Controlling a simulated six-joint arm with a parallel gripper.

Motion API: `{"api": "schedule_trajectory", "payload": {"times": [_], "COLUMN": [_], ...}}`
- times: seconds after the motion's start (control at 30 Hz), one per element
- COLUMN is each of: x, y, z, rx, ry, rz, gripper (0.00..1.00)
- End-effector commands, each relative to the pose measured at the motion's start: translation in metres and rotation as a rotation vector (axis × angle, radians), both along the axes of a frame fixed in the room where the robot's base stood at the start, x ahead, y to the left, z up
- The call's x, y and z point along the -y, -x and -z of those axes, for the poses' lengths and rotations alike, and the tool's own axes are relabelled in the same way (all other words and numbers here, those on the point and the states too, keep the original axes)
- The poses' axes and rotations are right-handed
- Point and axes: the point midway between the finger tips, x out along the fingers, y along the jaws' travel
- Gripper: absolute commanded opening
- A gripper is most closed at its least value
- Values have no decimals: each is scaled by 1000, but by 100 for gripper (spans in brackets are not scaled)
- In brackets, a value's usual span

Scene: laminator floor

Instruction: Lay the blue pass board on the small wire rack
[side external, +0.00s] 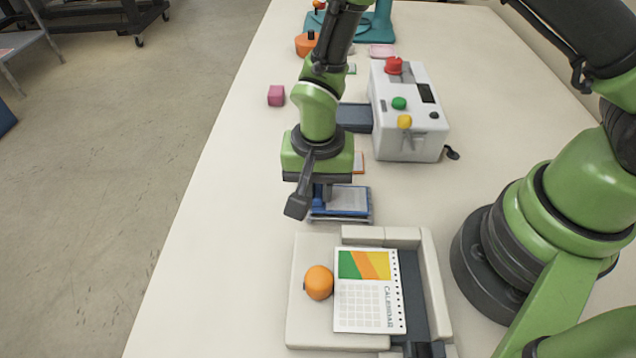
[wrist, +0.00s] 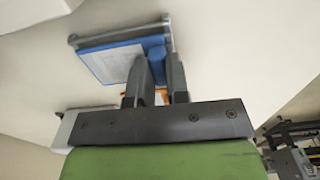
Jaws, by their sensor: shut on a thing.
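The blue pass board (side external: 348,201), with a pale sheet on its face, is under my gripper in the side view. It also shows in the wrist view (wrist: 108,62), with a raised blue bar (wrist: 155,55) along one side. My gripper (wrist: 158,78) is shut on the board at that bar side; in the side view my gripper (side external: 322,192) partly hides this end. The small grey wire rack (side external: 345,220) shows as a thin rim just under the board, also along its edge in the wrist view (wrist: 120,29). I cannot tell whether board and rack touch.
A grey laminator (side external: 420,140) with coloured buttons stands behind. A cream fixture (side external: 312,335) with a calendar (side external: 368,300) and an orange knob (side external: 319,283) lies close in front. The table's left strip is clear.

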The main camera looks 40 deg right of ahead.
Motion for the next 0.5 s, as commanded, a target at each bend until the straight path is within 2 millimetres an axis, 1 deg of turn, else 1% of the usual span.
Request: {"api": "schedule_trajectory", "payload": {"times": [0.07, 0.1, 0.17, 0.2, 0.5], "x": [0, 0, 0, 0, 0], "y": [0, 0, 0, 0, 0], "z": [3, 2, 2, 2, -1], "rx": [0, 0, 0, 0, 0], "ry": [0, 0, 0, 0, 0], "rz": [0, 0, 0, 0, 0], "gripper": [0, 25, 39, 41, 41]}}
